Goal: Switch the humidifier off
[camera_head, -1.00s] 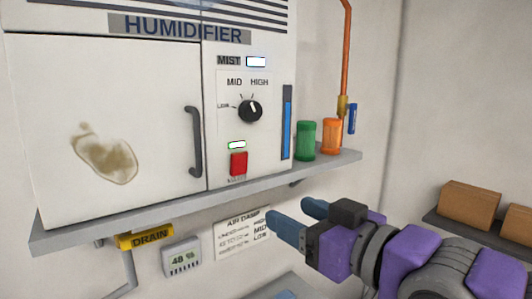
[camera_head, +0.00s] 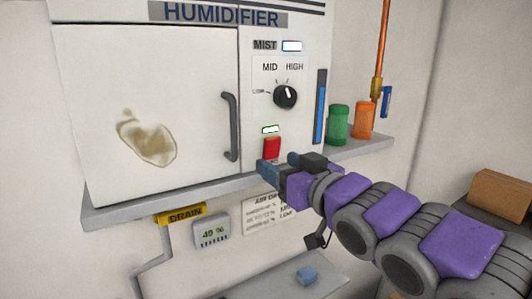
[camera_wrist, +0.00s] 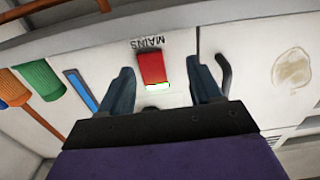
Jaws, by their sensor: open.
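The humidifier (camera_head: 200,70) is a white cabinet with a closed door on a grey shelf. Its red switch (camera_head: 272,147) sits low on the right panel, under a lit green-edged lamp (camera_head: 270,129). In the wrist view, turned upside down, the red switch (camera_wrist: 152,68) carries the label MAINS. My gripper (camera_head: 281,165) is at the shelf's front edge, just below the switch in the picture. In the wrist view the fingers of my gripper (camera_wrist: 160,78) are apart, with the switch between them and nothing held. I cannot tell whether they touch the panel.
A black knob (camera_head: 285,96) and lit MIST window (camera_head: 291,46) are above the switch. The door handle (camera_head: 231,127) is to its left. A green jar (camera_head: 338,124) and an orange jar (camera_head: 364,119) stand on the shelf (camera_head: 130,209) to the right.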

